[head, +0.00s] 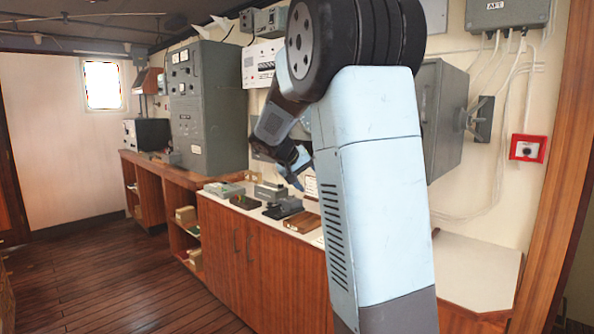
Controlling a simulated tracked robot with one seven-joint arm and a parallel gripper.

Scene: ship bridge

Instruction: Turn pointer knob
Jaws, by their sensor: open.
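I cannot make out the pointer knob for certain at this size; part of the wall and counter is hidden behind my arm. My gripper (297,174) is small in the picture, open, over the back of the white-topped counter (238,205) and close to the wall. It appears empty. I cannot tell whether the gripper touches anything.
A tall grey cabinet (208,105) stands left of the gripper. A white panel (258,64) and grey wall box (447,118) flank my arm. A red-framed switch (527,148) is at right. A brown wooden box (302,222) lies near the counter's front edge. The plank floor (110,280) is clear.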

